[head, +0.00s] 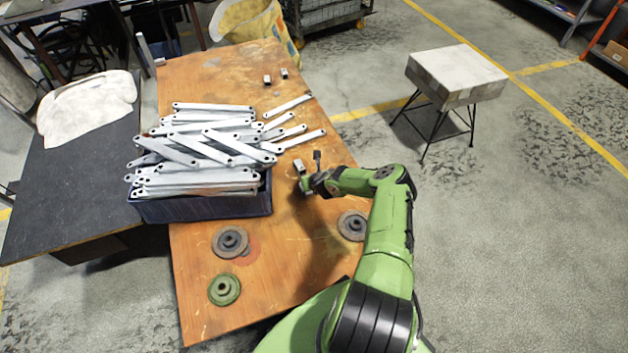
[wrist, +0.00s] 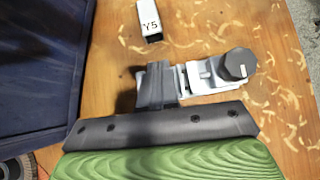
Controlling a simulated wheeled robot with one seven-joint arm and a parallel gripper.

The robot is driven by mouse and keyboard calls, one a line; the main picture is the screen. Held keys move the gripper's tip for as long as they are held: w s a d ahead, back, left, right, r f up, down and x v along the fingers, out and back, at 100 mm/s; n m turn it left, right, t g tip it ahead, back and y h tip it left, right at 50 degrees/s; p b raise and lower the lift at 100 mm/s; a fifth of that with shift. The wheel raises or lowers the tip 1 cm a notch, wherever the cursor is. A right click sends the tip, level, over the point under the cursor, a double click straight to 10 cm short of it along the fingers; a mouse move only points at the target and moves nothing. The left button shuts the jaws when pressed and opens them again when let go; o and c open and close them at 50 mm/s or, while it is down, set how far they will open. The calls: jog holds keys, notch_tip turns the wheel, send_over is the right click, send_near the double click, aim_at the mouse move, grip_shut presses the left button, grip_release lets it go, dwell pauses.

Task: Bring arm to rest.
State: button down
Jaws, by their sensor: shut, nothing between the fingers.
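My gripper (head: 311,184) hangs low over the orange wooden table (head: 290,255), right of the crate, with the green arm reaching in from the lower right. In the wrist view its grey fingers (wrist: 155,84) are together, with nothing seen between them. A small white block marked Y5 (wrist: 150,22) stands just beyond the fingertips, apart from them; it also shows in the head view (head: 299,166). A silver part with a dark knob (wrist: 236,65) lies right beside the fingers; whether they touch it I cannot tell.
A dark blue crate (head: 205,208) heaped with galvanized brackets (head: 200,140) stands left of my gripper; several brackets stick out rightward. Round discs (head: 230,242) lie near the front. Two small blocks (head: 275,76) stand at the back. A stool (head: 455,75) stands on the floor to the right.

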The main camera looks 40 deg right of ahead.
jog(key=p+v, duration=0.3)
jog(key=v, duration=0.4)
jog(key=shift+a, duration=0.1)
